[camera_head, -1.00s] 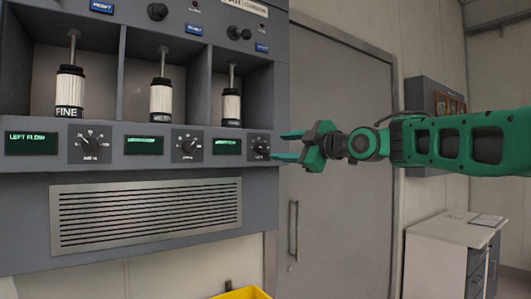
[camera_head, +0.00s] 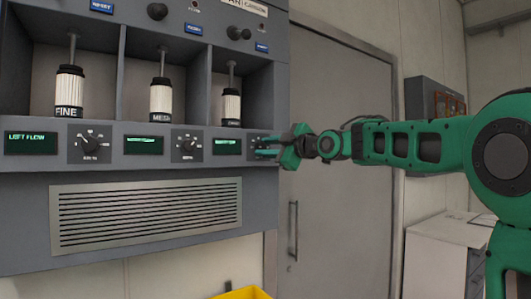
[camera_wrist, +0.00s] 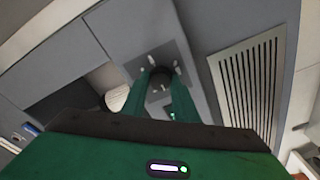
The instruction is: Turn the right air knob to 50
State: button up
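The right air knob (camera_head: 257,142) is a dark dial on the grey panel's right end, mostly hidden behind my fingers in the head view. In the wrist view the knob (camera_wrist: 160,77) is a dark round shape between my two green fingers, with pale scale marks around it. My gripper (camera_head: 265,146) is at the panel, one finger on each side of the knob. The fingers are apart, but I cannot tell whether they press on it. The knob's pointer and setting are too hidden to read.
A middle knob (camera_head: 187,144) and a left knob (camera_head: 89,144) sit along the same panel, with green displays (camera_head: 30,142) between. Labelled cylinders (camera_head: 161,98) stand in bays above. A vent grille (camera_head: 146,214) is below. A grey door (camera_head: 340,225) is at the right.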

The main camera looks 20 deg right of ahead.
jog(key=c, duration=0.4)
jog(key=shift+o, duration=0.2)
jog(key=shift+f, duration=0.1)
jog(key=m, duration=0.3)
jog(key=shift+f+m, duration=0.1)
jog(key=shift+m, duration=0.3)
jog(key=m, duration=0.4)
jog(key=m+t, duration=0.1)
jog(key=m, duration=0.4)
jog(key=shift+a+f+m+h, duration=0.1)
jog(key=shift+m+h, duration=0.2)
jog(key=shift+m+t+h, duration=0.3)
jog(key=shift+m+h, duration=0.2)
jog(key=shift+m, duration=2.3)
